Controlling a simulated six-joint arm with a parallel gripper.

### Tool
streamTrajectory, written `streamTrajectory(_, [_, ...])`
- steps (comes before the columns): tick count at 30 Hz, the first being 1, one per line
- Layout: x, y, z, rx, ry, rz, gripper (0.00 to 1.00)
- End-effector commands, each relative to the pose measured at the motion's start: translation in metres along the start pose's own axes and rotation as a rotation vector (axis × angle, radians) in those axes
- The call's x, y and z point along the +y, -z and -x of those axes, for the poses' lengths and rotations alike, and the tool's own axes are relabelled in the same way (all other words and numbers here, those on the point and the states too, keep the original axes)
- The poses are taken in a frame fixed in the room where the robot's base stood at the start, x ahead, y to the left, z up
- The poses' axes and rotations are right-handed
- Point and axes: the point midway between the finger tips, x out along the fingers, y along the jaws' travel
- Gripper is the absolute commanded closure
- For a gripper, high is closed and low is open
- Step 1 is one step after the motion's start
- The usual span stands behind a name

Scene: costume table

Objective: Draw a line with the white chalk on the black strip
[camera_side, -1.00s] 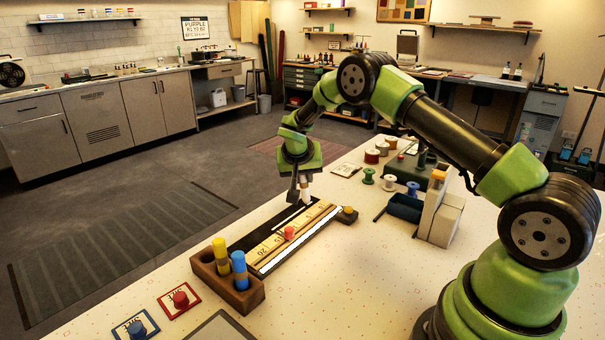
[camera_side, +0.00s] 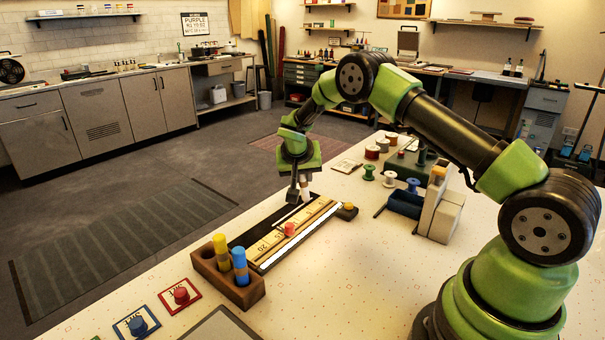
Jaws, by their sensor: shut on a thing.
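My gripper (camera_side: 298,195) is shut on the white chalk (camera_side: 305,186), which points down at the far end of the black strip (camera_side: 252,233). Its fingers hide part of the chalk, and I cannot tell whether the tip touches. The black strip lies along the back side of a wooden ruler (camera_side: 268,243). A thin pale line (camera_side: 290,214) shows on the strip, running from near the chalk toward the near left.
A wooden holder (camera_side: 241,291) with yellow and blue sticks stands at the near end. Thread spools (camera_side: 369,173) and a dark blue tray (camera_side: 406,204) are at right.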

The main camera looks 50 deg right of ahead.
Motion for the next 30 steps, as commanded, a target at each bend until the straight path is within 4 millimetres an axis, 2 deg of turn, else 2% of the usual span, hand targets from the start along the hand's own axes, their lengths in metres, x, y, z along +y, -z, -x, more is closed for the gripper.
streamTrajectory(7, [0.001, 0.004, 0.005, 0.001, 0.000, -0.002, 1.00])
streamTrajectory(30, [0.007, 0.028, 0.047, 0.002, 0.001, -0.002, 1.00])
